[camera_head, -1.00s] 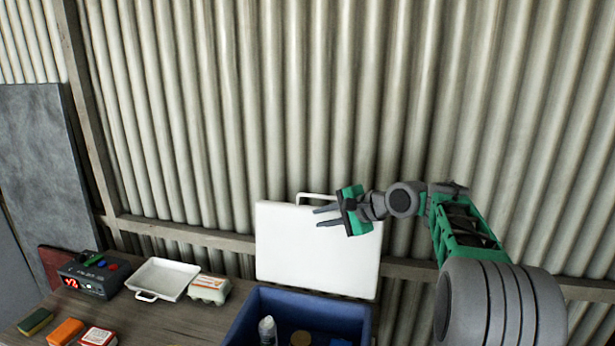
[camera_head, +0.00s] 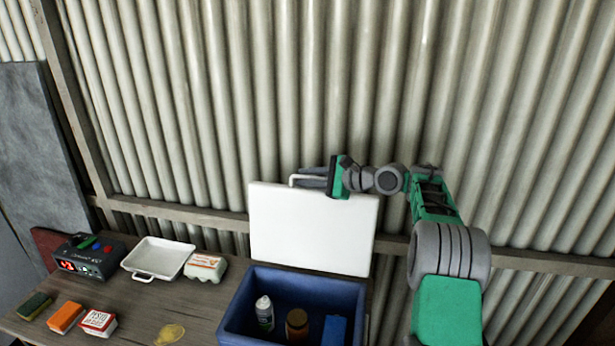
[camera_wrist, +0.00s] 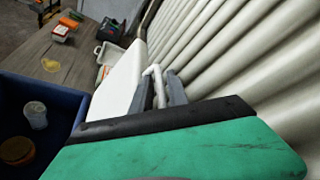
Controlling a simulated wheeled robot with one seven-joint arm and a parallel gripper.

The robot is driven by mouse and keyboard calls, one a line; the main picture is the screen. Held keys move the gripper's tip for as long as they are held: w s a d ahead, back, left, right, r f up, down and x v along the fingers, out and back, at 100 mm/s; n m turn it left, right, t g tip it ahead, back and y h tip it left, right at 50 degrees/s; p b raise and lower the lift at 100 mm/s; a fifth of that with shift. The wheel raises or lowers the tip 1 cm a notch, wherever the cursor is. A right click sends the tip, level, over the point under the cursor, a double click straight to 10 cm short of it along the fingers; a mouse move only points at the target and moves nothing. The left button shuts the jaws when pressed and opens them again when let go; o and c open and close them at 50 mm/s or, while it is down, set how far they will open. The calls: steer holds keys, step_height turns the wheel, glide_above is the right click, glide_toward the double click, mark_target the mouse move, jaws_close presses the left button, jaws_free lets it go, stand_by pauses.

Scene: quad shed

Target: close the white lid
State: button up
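The white lid (camera_head: 310,232) stands upright, raised at the back of the blue box (camera_head: 235,318). Its white handle (camera_head: 294,179) sticks up from the top edge. My gripper (camera_head: 308,177) is at the lid's top edge, pointing left in the head view. In the wrist view, the lid (camera_wrist: 118,80) is left of the fingers, and the handle (camera_wrist: 155,72) lies between the two spread fingers (camera_wrist: 158,92). I see a small gap around the handle, but contact with one finger cannot be ruled out.
In the box are a white-capped bottle (camera_head: 264,312), a brown jar (camera_head: 297,323) and a blue item (camera_head: 335,329). On the bench are a white tray (camera_head: 160,258), an egg carton (camera_head: 205,268), a clock (camera_head: 88,262) and small boxes. The corrugated wall (camera_head: 230,110) is close behind the lid.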

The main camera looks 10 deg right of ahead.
jaws_close()
stand_by(1.4)
